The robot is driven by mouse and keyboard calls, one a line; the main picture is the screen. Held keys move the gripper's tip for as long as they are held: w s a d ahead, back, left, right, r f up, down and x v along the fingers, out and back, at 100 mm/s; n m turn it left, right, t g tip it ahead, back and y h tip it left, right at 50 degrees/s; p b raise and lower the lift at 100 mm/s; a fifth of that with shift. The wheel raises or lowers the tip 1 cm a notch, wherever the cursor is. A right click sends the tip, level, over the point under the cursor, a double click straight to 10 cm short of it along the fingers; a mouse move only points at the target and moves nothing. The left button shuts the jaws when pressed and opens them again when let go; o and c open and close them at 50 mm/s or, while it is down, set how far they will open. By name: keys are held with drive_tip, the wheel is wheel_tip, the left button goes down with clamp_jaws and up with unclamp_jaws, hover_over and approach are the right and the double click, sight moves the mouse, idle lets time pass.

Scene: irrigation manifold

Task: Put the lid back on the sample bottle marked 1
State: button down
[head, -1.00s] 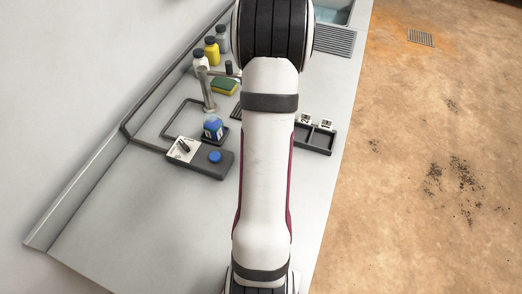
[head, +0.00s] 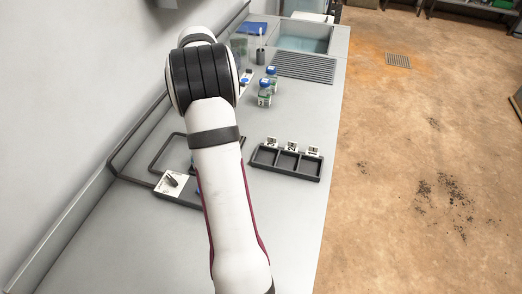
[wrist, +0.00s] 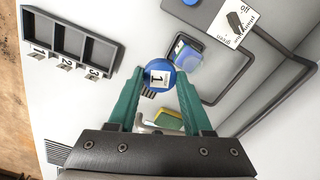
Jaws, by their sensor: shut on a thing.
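A round blue lid (wrist: 158,78) with a white label reading 1 is between the green fingertips of my gripper (wrist: 158,82) in the wrist view. The gripper is shut on the lid. A squarish blue bottle (wrist: 187,53) stands just beyond the right fingertip, beside the lid and apart from it in the picture. Its top looks pale and uncapped, and I cannot read a number on it. In the head view my arm hides the gripper and the lid.
An empty three-compartment tray (head: 284,171) has numbered cards. A control box (wrist: 215,12) with a switch and blue knob (wrist: 190,2) is near the bottle, beside a dark tube frame (wrist: 246,85). A sponge (wrist: 168,123) lies near the gripper. Blue-capped bottles (head: 264,97) stand farther back.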

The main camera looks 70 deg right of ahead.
drive_tip(key=w+a, duration=0.1)
drive_tip(key=w, duration=0.5)
drive_tip(key=shift+n, duration=0.5)
drive_tip(key=shift+f, duration=2.65)
drive_tip(key=shift+a+f, duration=0.1)
drive_tip(key=shift+f, duration=0.05)
unclamp_jaws()
wheel_tip(320, 180, up, 7)
